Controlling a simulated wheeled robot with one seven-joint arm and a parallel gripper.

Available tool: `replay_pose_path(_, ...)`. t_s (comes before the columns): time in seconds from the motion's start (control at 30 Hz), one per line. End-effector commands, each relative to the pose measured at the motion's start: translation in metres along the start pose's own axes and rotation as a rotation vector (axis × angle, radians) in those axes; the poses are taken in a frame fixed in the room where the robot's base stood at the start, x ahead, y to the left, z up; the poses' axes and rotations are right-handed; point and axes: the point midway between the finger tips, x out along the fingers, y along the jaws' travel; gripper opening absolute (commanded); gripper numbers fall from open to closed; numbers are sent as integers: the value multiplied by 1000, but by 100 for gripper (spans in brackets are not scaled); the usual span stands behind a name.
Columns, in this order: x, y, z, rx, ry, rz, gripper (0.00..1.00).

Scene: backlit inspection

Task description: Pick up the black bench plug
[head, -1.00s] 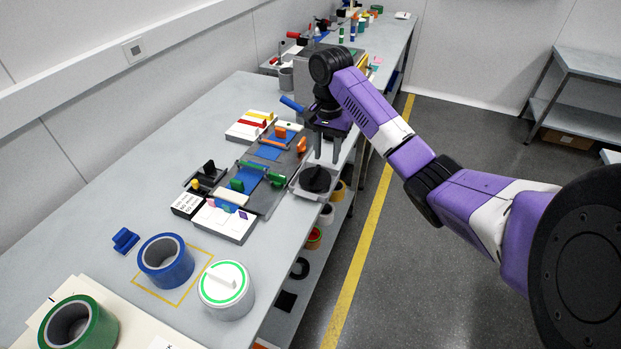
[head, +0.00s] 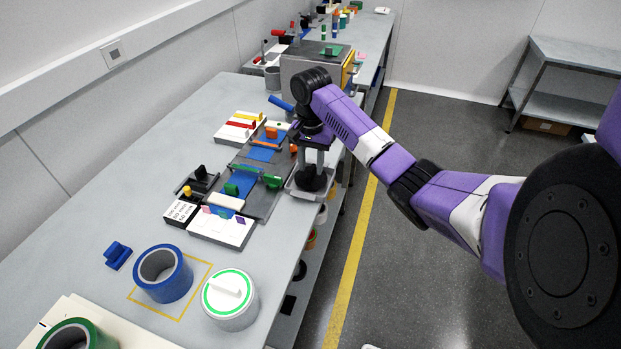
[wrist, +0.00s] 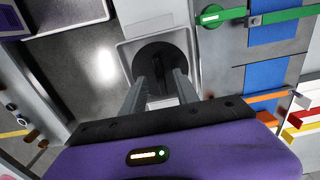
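The black bench plug (head: 310,181) is a round black disc with a raised grip. It sits in a shallow grey square tray (head: 293,186) at the bench's right edge. In the wrist view the plug (wrist: 150,55) shows at top centre, just past my fingertips. My gripper (head: 313,166) points down right over the plug. In the wrist view my gripper (wrist: 159,78) is open, its two grey fingers apart on either side of the plug's raised part. Whether the fingers touch it cannot be told.
A dark panel (head: 262,200) with green, blue and orange parts lies left of the plug. Blue tape (head: 163,275) and a white round container (head: 230,300) stand nearer on the bench. A grey box (head: 300,68) stands behind. The floor right of the bench is clear.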

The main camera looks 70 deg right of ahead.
Motion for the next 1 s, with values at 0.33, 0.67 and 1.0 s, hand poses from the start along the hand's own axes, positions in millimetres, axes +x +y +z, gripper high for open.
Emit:
replay_pose_path(0.33, 15, 0, 1, -1, 0, 0, 36)
replay_pose_path(0.67, 15, 0, 1, -1, 0, 0, 0)
replay_pose_path(1.0, 12, 0, 1, -1, 0, 0, 0)
